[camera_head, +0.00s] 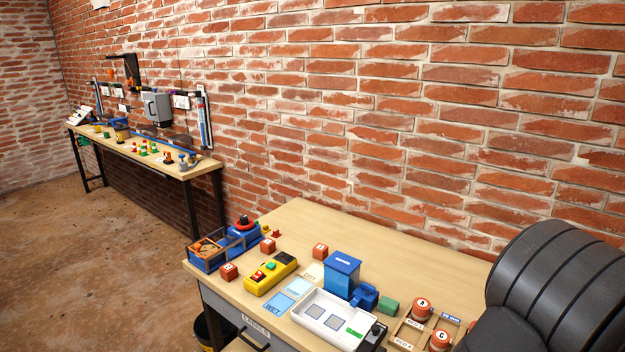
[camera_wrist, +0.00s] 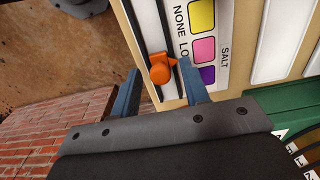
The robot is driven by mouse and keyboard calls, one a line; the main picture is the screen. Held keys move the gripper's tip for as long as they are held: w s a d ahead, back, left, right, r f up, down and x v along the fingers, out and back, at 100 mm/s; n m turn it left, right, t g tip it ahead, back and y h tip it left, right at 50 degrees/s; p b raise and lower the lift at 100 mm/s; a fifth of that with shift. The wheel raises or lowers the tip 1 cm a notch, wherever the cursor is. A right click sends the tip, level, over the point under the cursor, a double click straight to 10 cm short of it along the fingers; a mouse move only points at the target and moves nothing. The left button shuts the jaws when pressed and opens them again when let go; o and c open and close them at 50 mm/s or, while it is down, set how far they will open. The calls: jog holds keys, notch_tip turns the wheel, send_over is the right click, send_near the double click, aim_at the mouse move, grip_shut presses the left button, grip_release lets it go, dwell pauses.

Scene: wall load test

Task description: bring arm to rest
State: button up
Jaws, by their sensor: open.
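My gripper (camera_wrist: 158,78) shows in the wrist view, with its two blue-grey fingers apart. An orange slider knob (camera_wrist: 162,69) lies between the fingertips, on a dark slot in a beige-edged panel (camera_wrist: 132,12). I cannot tell whether either finger touches the knob. Beside the slot is a white label strip (camera_wrist: 180,20) reading NONE, LO and SALT, with yellow, pink and purple squares. The knob points toward the strip, near the purple square. My gripper is not visible in the head view, where a dark ribbed part of my arm fills the lower right.
The near workbench (camera_head: 305,222) holds a yellow control box (camera_head: 271,274), a blue bin (camera_head: 341,275), a white tray (camera_head: 316,312), a blue crate (camera_head: 209,258) and lettered blocks. A second bench (camera_head: 140,155) stands along the brick wall (camera_head: 330,100). A green part (camera_wrist: 285,98) lies right of my gripper.

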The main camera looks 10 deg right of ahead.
notch_tip(320, 180, up, 6)
jog(key=shift+r, duration=0.25)
notch_tip(320, 180, down, 7)
jog(key=shift+f, duration=0.1)
jog(key=w+a, duration=0.5)
jog(key=shift+w+a+r, duration=0.3)
jog(key=shift+w+a, duration=0.1)
jog(key=shift+s+d+r, duration=0.1)
jog(key=shift+d+r, duration=0.05)
jog(key=shift+r, duration=1.15)
